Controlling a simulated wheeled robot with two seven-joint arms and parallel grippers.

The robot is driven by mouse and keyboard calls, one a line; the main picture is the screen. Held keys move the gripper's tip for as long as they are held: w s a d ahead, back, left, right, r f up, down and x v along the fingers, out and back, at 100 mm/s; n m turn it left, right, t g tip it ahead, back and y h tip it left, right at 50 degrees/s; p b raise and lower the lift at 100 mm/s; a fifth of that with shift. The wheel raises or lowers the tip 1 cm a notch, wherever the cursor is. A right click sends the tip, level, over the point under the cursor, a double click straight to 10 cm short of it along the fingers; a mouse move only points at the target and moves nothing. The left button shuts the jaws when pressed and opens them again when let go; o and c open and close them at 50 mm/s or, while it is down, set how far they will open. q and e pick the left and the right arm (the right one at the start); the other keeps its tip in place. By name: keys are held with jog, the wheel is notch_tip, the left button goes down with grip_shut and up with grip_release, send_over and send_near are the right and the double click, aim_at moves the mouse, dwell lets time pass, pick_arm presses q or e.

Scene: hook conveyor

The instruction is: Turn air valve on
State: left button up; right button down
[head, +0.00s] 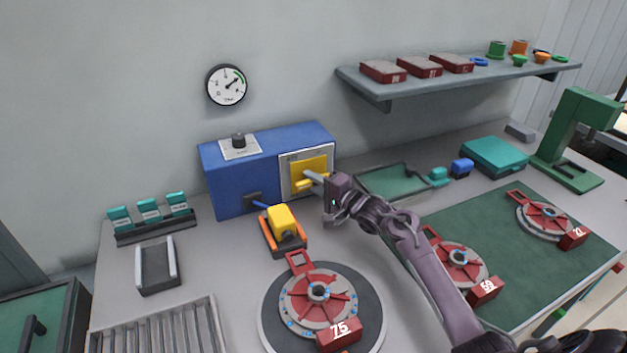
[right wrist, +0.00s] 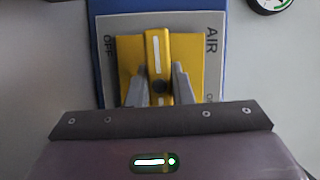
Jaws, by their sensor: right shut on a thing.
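The air valve is a yellow plate (head: 318,166) with a yellow handle (head: 303,185) on the white AIR panel at the front of the blue box (head: 235,180). My right gripper (head: 313,180) reaches it from the right, its fingers on the handle. In the right wrist view the handle (right wrist: 157,55) stands between the two grey fingers of my right gripper (right wrist: 160,88), which are shut on it. It points along the picture's vertical there. OFF reads at the left; a label at the lower right is partly hidden. My left gripper is not in view.
A round gauge (head: 226,85) hangs on the wall, its needle pointing up and right. A yellow and orange device (head: 283,229) stands before the box. A turntable (head: 275,318) carries a red wheel marked 75 (head: 300,300). A green tray (head: 392,181) lies behind my right arm.

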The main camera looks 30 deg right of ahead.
jog(key=n+g+h+p, duration=0.1)
jog(key=n+p, duration=0.3)
jog(key=p, duration=0.1)
jog(key=shift+r, duration=0.2)
jog(key=n+h+p, duration=0.1)
jog(key=n+g+p, duration=0.1)
jog(key=n+p, duration=0.1)
jog(key=shift+f+g+h, duration=0.1)
jog(key=shift+g+h, duration=0.2)
jog(key=shift+h, duration=0.1)
jog(key=n+h+p, duration=0.1)
jog(key=n, duration=0.1)
jog(key=shift+f+n+h, duration=0.1)
jog(key=shift+n+h, duration=0.2)
jog(key=shift+n, duration=0.1)
jog(key=shift+n+g+h+p, duration=0.4)
jog(key=shift+n+h, duration=0.7)
jog(key=shift+n, duration=0.4)
jog(key=c, duration=1.3)
grip_release()
